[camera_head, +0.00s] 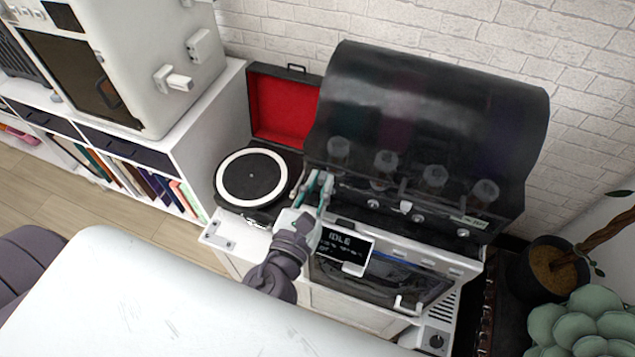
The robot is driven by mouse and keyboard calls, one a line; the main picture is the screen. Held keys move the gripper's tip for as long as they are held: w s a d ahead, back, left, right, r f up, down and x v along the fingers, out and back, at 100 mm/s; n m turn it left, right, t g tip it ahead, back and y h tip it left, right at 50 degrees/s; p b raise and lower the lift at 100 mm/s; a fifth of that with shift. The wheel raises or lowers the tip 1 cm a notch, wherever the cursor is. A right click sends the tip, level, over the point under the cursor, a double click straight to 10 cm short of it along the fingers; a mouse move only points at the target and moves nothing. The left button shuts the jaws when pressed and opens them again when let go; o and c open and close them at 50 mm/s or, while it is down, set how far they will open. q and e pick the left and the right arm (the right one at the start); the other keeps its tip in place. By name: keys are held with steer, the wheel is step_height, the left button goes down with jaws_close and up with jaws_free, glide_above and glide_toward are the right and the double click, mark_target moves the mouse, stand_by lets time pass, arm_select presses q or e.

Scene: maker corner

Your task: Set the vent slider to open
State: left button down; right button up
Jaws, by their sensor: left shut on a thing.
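The machine with a dark smoky hood (425,115) stands against the brick wall. Its front panel carries several small knobs (419,218) and a small pale tab (405,207). A display (345,242) below reads IDLE. My left gripper (321,182) reaches up to the left end of this panel, just under the hood's lower left corner. Its fingers are shut on a small part there, seemingly the vent slider, which the fingers hide. I cannot read the slider's position. My right gripper is not in view.
An open record player (252,178) with a red-lined lid (284,108) stands close left of the gripper. A white machine (150,50) sits on a bookshelf further left. A potted plant (548,270) stands at the right. A white surface (110,290) fills the lower left.

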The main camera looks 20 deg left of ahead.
mark_target(341, 177)
arm_select(q)
steer(key=d, duration=0.3)
steer(key=shift+d, duration=0.15)
steer(key=c, duration=1.5)
jaws_free()
steer(key=o, duration=0.4)
steer(key=shift+d, duration=0.1)
steer(key=shift+s, duration=0.2)
steer(key=s, duration=1.1)
steer(key=shift+s, duration=0.35)
